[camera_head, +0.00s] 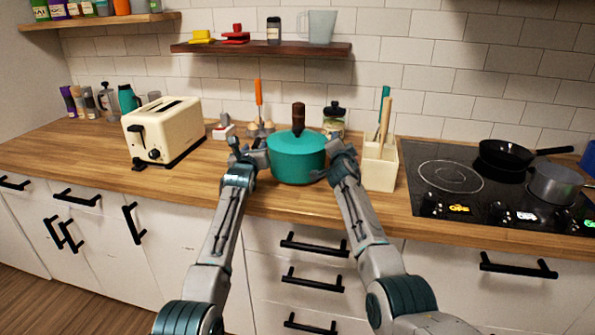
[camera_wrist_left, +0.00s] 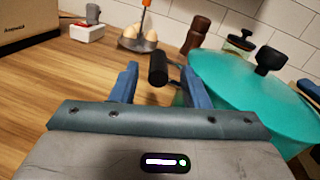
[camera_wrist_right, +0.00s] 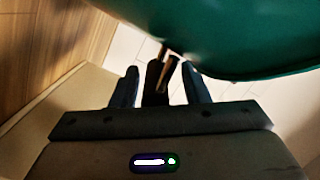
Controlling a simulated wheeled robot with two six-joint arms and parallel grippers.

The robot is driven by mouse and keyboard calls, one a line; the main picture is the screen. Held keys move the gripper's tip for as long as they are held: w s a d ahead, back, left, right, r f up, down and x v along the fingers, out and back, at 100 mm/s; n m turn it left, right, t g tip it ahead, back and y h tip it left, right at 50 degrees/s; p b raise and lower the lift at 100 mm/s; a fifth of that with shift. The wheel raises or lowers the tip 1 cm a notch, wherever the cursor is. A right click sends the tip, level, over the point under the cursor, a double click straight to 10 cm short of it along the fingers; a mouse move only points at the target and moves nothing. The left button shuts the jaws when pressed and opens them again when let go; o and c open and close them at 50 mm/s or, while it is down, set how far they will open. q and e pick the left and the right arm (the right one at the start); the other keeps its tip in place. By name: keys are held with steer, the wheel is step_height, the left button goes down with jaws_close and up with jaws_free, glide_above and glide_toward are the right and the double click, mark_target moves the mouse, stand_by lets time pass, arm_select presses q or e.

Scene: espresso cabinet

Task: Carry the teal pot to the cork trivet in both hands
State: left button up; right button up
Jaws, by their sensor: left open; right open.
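The teal pot (camera_head: 297,160) stands lidded on the wooden counter between my two grippers. It also shows in the left wrist view (camera_wrist_left: 250,92) and the right wrist view (camera_wrist_right: 240,35). My left gripper (camera_head: 249,152) is open at the pot's left side; in its wrist view a black side handle (camera_wrist_left: 158,68) lies between the open fingers. My right gripper (camera_head: 338,150) is open at the pot's right side; its wrist view shows a dark handle (camera_wrist_right: 154,77) between the fingers. Contact with the handles cannot be told. I cannot make out the cork trivet in any view.
A cream utensil holder (camera_head: 380,167) stands close to the right of my right gripper. A cream toaster (camera_head: 160,130) stands left. Eggs, a mill and a jar (camera_head: 334,118) are behind the pot. A black hob (camera_head: 480,185) with two pans is at right.

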arm_select(q)
steer(key=s, duration=0.9)
steer(key=shift+s+a, duration=0.3)
steer(key=shift+a, duration=0.15)
arm_select(e)
steer(key=s+a, duration=0.1)
steer(key=s, duration=1.1)
